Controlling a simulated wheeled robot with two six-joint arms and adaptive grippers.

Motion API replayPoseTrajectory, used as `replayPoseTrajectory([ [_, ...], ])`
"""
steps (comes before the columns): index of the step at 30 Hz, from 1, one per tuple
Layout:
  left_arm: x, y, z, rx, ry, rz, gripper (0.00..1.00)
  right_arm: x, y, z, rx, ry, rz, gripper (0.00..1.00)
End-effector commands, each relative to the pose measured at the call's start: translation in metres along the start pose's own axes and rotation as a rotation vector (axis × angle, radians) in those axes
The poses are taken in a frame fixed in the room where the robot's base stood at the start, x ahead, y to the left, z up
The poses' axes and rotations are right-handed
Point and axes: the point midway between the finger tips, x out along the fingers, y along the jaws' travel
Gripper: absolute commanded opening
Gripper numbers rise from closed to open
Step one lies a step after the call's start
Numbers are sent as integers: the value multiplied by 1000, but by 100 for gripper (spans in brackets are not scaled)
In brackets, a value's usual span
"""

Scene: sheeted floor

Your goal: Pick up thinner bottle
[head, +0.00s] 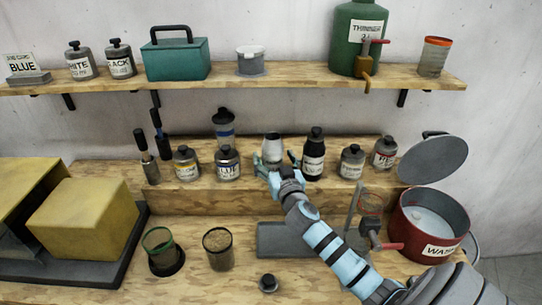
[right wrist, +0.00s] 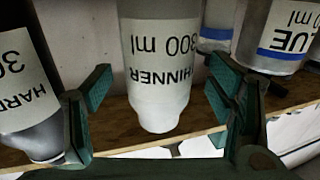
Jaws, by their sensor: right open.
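The thinner bottle (head: 272,147) is pale grey-white and stands upright on the raised wooden step. In the right wrist view, which is upside down, the bottle (right wrist: 158,60) reads "THINNER 300 ml". My right gripper (head: 277,165) is open in front of the bottle. In the wrist view its green fingers (right wrist: 158,92) stand on either side of the bottle with gaps, so it is not gripped. The fingers partly hide the bottle's lower part in the head view. My left gripper is not in view.
A black-capped hardener bottle (head: 314,158) stands close on the right, and a blue-label bottle (head: 227,165) on the left. A red wash pot (head: 432,228) with its lid raised is at right. A green thinner can (head: 357,45) sits on the upper shelf.

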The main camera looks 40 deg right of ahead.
Motion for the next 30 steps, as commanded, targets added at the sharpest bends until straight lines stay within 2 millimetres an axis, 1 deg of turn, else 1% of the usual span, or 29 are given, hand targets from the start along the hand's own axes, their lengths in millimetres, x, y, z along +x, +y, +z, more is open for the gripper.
replayPoseTrajectory([
  [1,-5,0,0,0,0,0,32,10,1,-5,0,0,2,75],
  [4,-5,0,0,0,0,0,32,22,0,-2,0,-1,0,75],
  [10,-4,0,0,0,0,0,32,23,0,-1,-1,-1,0,75],
  [11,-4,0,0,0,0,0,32,23,0,-1,-1,-1,0,72],
  [12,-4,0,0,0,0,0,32,23,0,-1,-1,-1,0,66],
  [23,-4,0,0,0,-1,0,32,23,0,-1,-1,-1,-1,8],
  [24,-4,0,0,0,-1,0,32,23,0,-2,-1,1,-1,5],
  [30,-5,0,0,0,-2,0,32,23,0,-2,-1,1,-1,5],
])
